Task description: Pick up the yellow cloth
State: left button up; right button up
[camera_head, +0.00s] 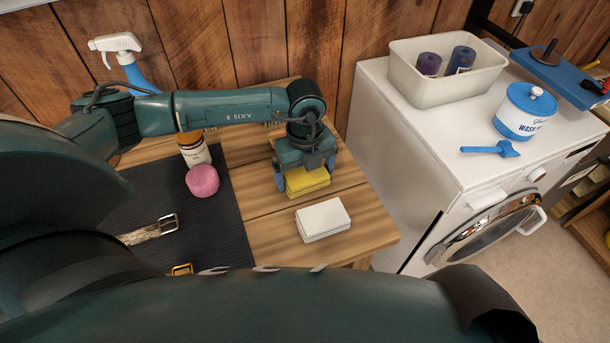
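The folded yellow cloth (308,183) lies on or just above the wooden table, right of the black mat. My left gripper (305,175) points down over it, with one finger at its left side and one at its right. The fingers are apart with the cloth between them, but I cannot tell whether they press on it. The gripper body hides the cloth's back part. My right gripper is not in view.
A folded white cloth (323,219) lies just in front of the yellow one. A pink round item (202,181), a bottle (194,150) and a belt (150,231) are to the left on the black mat (222,226). A white washing machine (397,157) stands right, with a bin (445,90) on top.

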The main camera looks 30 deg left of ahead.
pick_arm(q)
jog(key=c, duration=0.5)
jog(key=shift+c, duration=0.2)
